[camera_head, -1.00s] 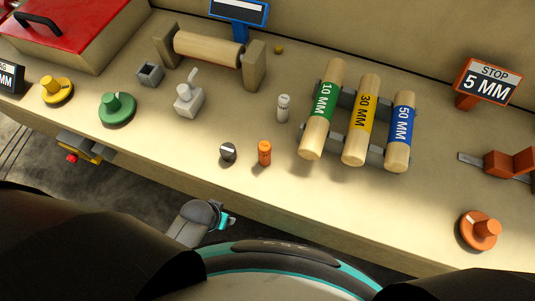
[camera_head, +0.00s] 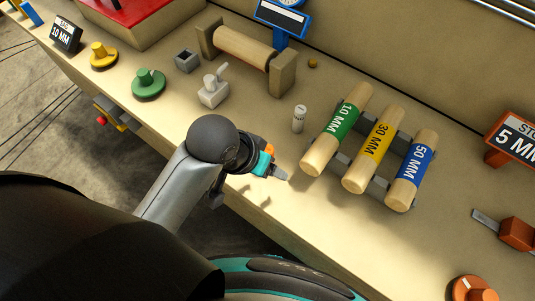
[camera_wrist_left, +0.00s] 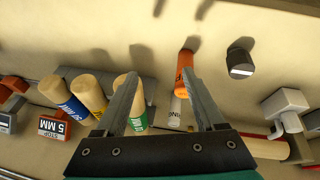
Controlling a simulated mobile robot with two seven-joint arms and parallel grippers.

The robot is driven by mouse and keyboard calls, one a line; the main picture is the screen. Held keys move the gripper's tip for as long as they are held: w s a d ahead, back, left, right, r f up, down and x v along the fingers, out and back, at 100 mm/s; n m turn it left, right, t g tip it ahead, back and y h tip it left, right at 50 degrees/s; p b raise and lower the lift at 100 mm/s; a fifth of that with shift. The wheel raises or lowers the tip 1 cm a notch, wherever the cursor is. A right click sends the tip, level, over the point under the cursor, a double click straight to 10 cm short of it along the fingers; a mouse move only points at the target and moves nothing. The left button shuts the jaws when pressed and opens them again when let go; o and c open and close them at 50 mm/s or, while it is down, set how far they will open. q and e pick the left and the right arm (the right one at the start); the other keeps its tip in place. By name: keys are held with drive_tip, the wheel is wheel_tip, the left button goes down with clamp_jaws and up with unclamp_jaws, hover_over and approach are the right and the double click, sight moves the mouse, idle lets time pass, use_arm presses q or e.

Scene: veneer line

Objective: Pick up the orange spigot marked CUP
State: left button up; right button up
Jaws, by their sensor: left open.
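The small orange spigot (camera_wrist_left: 184,66) shows in the left wrist view, inside the gap's right side, partly overlapped by the right finger's tip. Its marking is not readable. In the head view only a bit of orange (camera_head: 268,148) shows behind my left gripper (camera_head: 279,173), which reaches over the front of the bench. My left gripper (camera_wrist_left: 161,75) is open and empty, its two fingers well apart. I cannot tell whether a finger touches the spigot. My right gripper is not in view.
A white spigot (camera_head: 299,119) stands close behind. A dark grey knob (camera_wrist_left: 240,62) lies beside the orange spigot. A rack of green, yellow (camera_head: 372,152) and blue banded rollers is to the right. A white tap-like piece (camera_head: 212,91) and green knob (camera_head: 148,85) are left.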

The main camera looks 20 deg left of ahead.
use_arm(q)
drive_tip(key=w+d+r, duration=0.3)
drive_tip(key=d, duration=0.1)
wheel_tip(320, 180, up, 8)
drive_tip(key=n+g+y, duration=0.1)
drive_tip(key=g+y, duration=0.2)
drive_tip(key=g, duration=0.1)
hover_over(268, 149)
wheel_tip(268, 149, down, 10)
drive_tip(key=shift+d+r+b, duration=0.1)
drive_tip(key=shift+b, duration=0.6)
drive_tip(key=shift+f+b, duration=0.45)
drive_tip(key=shift+f, duration=2.25)
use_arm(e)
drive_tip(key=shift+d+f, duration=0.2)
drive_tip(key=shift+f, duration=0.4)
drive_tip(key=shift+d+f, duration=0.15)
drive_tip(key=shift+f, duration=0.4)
use_arm(q)
clamp_jaws()
